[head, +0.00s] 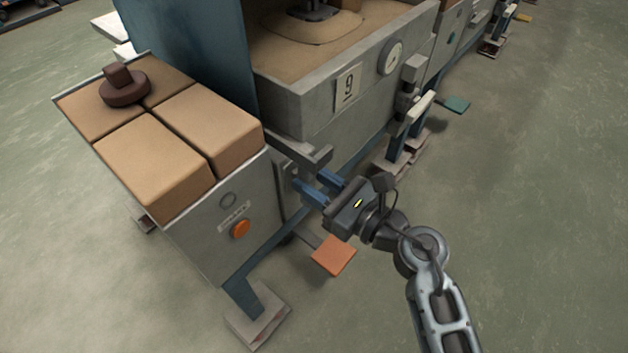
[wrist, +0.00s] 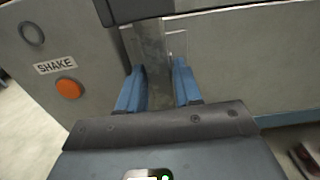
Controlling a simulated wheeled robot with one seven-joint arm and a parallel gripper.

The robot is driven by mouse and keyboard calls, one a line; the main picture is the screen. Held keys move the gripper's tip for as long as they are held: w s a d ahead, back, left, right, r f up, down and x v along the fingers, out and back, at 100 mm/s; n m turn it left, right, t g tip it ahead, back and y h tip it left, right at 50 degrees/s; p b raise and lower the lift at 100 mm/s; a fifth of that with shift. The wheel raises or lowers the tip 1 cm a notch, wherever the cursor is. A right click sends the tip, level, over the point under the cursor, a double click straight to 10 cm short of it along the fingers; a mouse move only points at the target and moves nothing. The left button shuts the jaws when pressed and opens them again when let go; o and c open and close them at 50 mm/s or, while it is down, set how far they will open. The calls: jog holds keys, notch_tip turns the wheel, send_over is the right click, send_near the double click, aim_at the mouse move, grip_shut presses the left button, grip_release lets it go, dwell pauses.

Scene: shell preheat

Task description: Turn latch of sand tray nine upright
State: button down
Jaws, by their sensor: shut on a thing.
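Sand tray nine (head: 290,105) is a grey metal box of sand with a "9" plate (head: 347,88) on its front. My gripper (head: 311,179) reaches in below the tray's near left corner. In the wrist view, its two blue fingers (wrist: 158,84) stand on either side of a grey metal bar, the latch (wrist: 150,62), and are shut on it. The bar runs nearly up and down in that picture, with a slight lean. Its top passes behind a dark block (wrist: 137,8). In the head view, the latch is mostly hidden by the fingers and the grey bracket (head: 305,157) above them.
A grey cabinet (head: 205,245) with tan blocks and an orange button (head: 240,228) stands close to the left; the wrist view shows its "SHAKE" label (wrist: 56,65). An orange pedal (head: 333,255) lies below my gripper. A dial (head: 392,57) sits on the tray. The floor right is clear.

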jog(key=shift+f, duration=0.1)
jog(key=c, duration=0.9)
grip_release()
jog(key=shift+p+v, duration=0.65)
jog(key=shift+v, duration=3.3)
